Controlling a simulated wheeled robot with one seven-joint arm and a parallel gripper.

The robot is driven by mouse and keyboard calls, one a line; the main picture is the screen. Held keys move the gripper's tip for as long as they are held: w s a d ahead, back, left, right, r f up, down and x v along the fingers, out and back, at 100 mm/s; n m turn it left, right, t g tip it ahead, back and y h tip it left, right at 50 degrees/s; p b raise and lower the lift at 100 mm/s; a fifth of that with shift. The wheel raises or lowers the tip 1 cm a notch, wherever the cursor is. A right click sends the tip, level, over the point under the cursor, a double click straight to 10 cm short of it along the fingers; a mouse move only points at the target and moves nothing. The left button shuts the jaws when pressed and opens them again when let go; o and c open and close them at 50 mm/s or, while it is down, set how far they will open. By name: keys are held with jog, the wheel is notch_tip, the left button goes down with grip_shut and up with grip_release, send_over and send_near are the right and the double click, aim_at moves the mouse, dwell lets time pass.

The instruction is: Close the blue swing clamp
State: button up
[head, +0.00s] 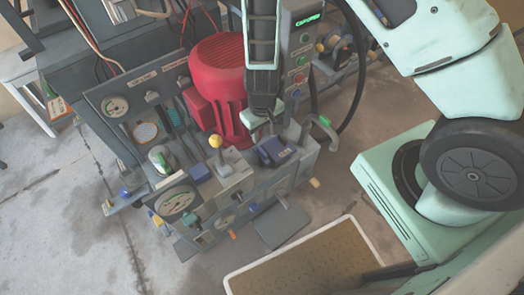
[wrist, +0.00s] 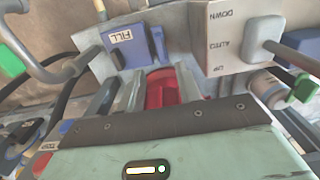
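A blue block (head: 273,150) with a pale label sits on the right part of the grey press bench. In the wrist view a blue block labelled FILL (wrist: 128,50), with a dark blue upright piece beside it, seems to be the same part. I cannot tell for sure that this is the swing clamp, nor whether it is open. My gripper (head: 263,118) hangs down just above and behind the block, apart from it as far as I can see.
A yellow-knobbed lever (head: 215,142) stands left of the block; its box is marked UP, AUTO, DOWN (wrist: 225,35). A red motor (head: 218,75) is behind. A green-tipped handle (head: 325,122) juts out at right. A pale-rimmed tray (head: 240,278) is in front.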

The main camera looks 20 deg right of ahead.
aim_at(262, 151)
notch_tip(262, 151, down, 10)
jog(key=shift+r+b, duration=0.15)
jog(key=shift+b, duration=0.85)
grip_shut()
